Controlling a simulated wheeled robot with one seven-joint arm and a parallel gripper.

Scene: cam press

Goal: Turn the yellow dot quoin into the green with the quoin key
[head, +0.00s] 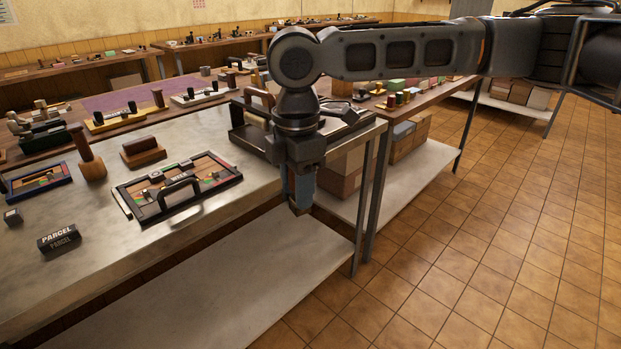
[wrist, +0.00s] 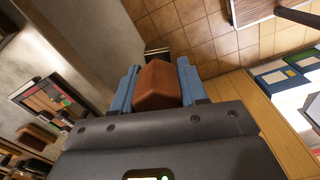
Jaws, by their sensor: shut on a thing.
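My gripper (head: 301,196) hangs pointing down, off the front right edge of the bench, in the head view. In the wrist view its blue fingers (wrist: 157,88) are shut on a reddish-brown handle (wrist: 162,84), apparently the quoin key's. A dark piece shows just beyond the handle. The dark-framed chase (head: 141,218) lies flat on the bench to the left of my gripper, clear of it. It holds wood pieces, red and green marks and a dark arched handle (head: 180,188). It also shows in the wrist view (wrist: 33,87). The yellow dot quoin is too small to make out.
On the metal bench (head: 235,208) stand a PARCEL block (head: 59,238), a wooden-handled tool (head: 88,158), a brown block (head: 143,152) and a second small frame (head: 38,180). A dark tray (head: 248,139) sits behind my gripper. The tiled floor (head: 430,260) at right is open.

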